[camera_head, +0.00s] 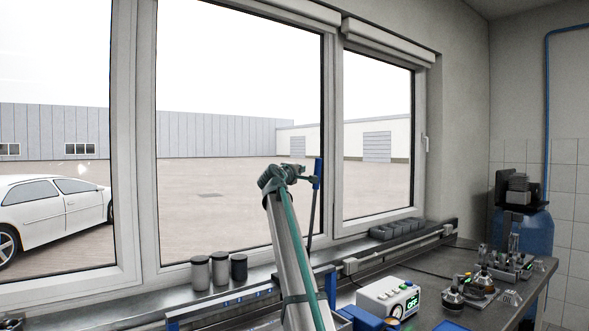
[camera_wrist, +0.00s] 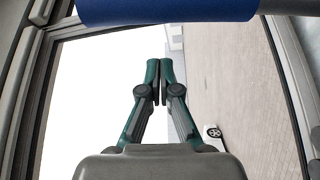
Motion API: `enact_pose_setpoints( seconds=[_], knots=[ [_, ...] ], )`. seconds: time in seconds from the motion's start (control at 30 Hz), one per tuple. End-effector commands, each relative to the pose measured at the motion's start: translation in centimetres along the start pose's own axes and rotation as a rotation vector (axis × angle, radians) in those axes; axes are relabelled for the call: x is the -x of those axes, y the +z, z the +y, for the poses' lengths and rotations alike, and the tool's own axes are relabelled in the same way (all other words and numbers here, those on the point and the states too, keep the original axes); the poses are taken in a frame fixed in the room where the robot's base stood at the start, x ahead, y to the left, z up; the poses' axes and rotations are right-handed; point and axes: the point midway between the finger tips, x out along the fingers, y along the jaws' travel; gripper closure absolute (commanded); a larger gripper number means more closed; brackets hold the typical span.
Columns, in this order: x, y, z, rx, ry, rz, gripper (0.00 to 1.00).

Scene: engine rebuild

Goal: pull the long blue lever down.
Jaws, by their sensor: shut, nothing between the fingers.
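The long blue lever (camera_head: 317,173) stands upright in front of the window in the head view, with a blue grip at its top and a thin dark rod below. Its blue grip (camera_wrist: 165,10) also lies across the top edge of the wrist view. My gripper (camera_head: 313,181) is at the height of the blue grip, its tips right beside it. In the wrist view my green and dark grey gripper fingers (camera_wrist: 160,66) are closed together with nothing between them. A gap shows there between fingertips and grip; I cannot tell whether anything touches. The lever's lower end is partly hidden.
Below is a workbench with a white box with an OFF display (camera_head: 389,298), metal parts (camera_head: 478,286) and blue bins (camera_head: 362,318). Several canisters (camera_head: 220,270) stand on the sill at left. The window frame (camera_head: 332,130) is close behind the lever.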

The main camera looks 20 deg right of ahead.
Motion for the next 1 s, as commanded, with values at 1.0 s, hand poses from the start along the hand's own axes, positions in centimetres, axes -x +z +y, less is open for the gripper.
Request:
enact_pose_setpoints(
  seconds=[1.0],
  knots=[
    [0.6,5.6,-0.2,-0.015,0.013,-0.013,1.0]
  ],
)
